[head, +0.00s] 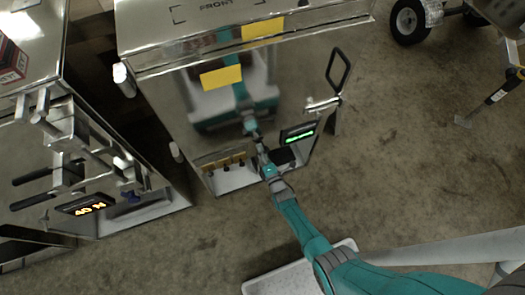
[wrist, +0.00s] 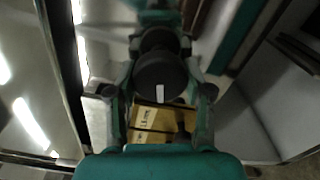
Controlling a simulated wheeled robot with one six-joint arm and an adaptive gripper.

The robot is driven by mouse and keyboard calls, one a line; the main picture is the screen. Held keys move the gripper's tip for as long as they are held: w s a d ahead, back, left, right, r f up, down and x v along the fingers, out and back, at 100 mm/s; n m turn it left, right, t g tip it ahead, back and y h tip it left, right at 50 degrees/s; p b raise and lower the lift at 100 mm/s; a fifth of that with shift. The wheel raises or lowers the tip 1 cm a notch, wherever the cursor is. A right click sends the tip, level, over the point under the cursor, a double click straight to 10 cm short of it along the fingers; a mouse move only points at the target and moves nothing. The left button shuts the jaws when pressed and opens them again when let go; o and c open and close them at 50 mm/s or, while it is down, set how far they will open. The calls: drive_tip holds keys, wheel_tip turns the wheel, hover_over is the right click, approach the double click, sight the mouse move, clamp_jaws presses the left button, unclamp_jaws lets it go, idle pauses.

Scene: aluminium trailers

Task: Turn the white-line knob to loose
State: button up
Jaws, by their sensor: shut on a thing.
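The white-line knob (wrist: 161,76) is a dark round knob in the middle of the wrist view. Its short white line lies on its lower part and points down in the picture. My gripper (wrist: 160,88) has a finger on each side of the knob and is shut on it. In the head view my gripper (head: 259,146) is at the front face of the middle trailer (head: 175,105), near its lower edge; the held knob cannot be made out there. A brass-coloured plate (wrist: 150,117) with dark print shows below the knob in the wrist view.
Several small dark knobs sit along a brass strip (head: 222,158) left of my gripper. A green-lit display (head: 298,132) and a black-handled lever (head: 338,72) are to its right. Another metal trailer (head: 110,185) with an orange-lit display stands left.

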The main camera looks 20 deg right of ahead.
idle(0.3)
drive_tip(key=o, duration=1.1)
drive_tip(key=shift+o, duration=0.2)
drive_tip(key=s, duration=1.2)
